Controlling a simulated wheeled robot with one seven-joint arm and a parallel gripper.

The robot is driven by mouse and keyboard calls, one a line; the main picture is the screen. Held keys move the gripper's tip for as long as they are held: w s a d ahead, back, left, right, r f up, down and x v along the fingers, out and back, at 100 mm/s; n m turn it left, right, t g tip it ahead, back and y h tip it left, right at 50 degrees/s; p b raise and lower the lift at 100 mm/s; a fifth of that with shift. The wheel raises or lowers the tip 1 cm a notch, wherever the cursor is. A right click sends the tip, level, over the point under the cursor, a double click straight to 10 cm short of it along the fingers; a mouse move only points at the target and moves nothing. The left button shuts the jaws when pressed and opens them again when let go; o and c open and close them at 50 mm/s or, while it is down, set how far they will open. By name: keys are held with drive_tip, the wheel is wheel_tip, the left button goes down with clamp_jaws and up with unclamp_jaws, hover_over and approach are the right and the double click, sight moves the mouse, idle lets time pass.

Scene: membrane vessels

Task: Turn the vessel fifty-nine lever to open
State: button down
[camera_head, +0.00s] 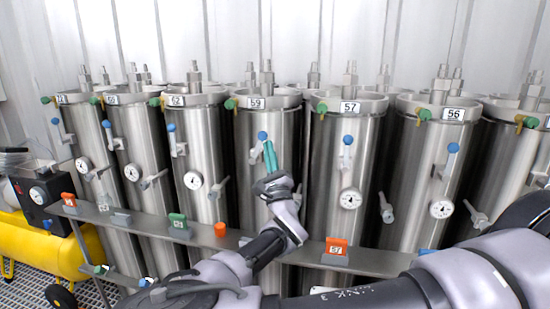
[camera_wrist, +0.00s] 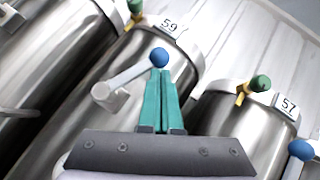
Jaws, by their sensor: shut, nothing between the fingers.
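Vessel fifty-nine is a steel cylinder (camera_head: 244,175) with a white "59" label (camera_head: 256,103) near its top; the label also shows in the wrist view (camera_wrist: 169,26). Its lever (camera_wrist: 128,76) is a grey arm ending in a blue ball knob (camera_wrist: 159,57). In the wrist view the lever slants up and right from its grey pivot block (camera_wrist: 108,97). The knob also shows in the head view (camera_head: 262,135). My gripper (camera_wrist: 163,72) has its teal fingers together and empty, with tips right by the knob; I cannot tell whether they touch. In the head view my gripper (camera_head: 269,146) partly covers the lever.
Similar vessels stand close on both sides, such as vessel fifty-seven (camera_head: 320,175) with its own blue-knobbed lever (camera_head: 346,153). A green-handled valve (camera_wrist: 258,86) sits at its rim. A grey rail (camera_head: 200,235) with coloured tags runs in front. A yellow compressor (camera_head: 40,245) stands left.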

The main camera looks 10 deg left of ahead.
drive_tip(key=shift+a+r, duration=0.9)
drive_tip(key=shift+a, duration=0.05)
drive_tip(key=shift+d, duration=0.1)
